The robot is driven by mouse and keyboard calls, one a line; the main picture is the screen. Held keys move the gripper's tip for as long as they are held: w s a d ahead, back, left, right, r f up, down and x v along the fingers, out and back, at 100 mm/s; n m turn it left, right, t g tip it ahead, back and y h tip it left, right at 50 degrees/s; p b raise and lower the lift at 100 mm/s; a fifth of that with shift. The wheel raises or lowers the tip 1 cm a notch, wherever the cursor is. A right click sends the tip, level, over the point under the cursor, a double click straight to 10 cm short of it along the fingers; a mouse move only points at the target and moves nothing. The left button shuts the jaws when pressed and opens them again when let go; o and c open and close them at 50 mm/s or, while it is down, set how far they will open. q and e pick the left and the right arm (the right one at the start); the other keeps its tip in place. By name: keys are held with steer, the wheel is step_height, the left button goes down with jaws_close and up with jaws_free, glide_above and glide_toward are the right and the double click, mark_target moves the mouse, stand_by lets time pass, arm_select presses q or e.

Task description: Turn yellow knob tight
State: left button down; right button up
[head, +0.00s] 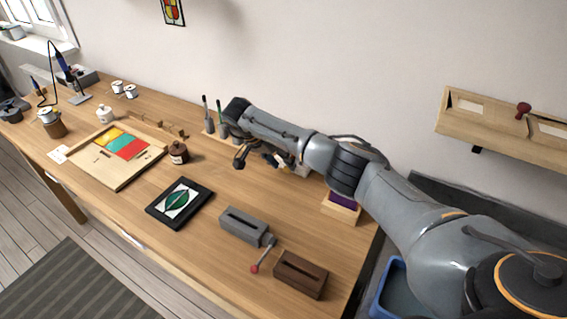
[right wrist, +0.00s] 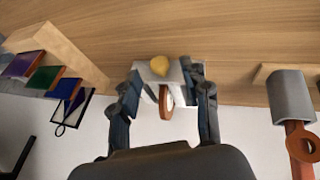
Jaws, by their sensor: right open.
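The yellow knob (right wrist: 159,66) shows in the right wrist view, on a small pale device (right wrist: 150,76) with an orange-brown wheel-like part (right wrist: 166,100). My right gripper (right wrist: 164,76) is open, with one finger on each side of this device. The knob lies between the fingertips, and I see no finger clearly touching it. In the head view my right gripper (head: 264,158) is low over the back of the bench. There a pale piece (head: 303,169) shows partly behind my arm, and the knob cannot be made out clearly. My left gripper is in neither view.
A wooden rack (right wrist: 62,53) of coloured glass stands left of the gripper in the right wrist view; a grey holder (right wrist: 290,97) is at right. On the bench (head: 225,182) are a framed leaf panel (head: 180,203), a grey block (head: 243,227) and a brown block (head: 300,275).

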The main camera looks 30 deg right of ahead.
steer(key=shift+x, duration=0.85)
steer(key=shift+c, duration=0.4)
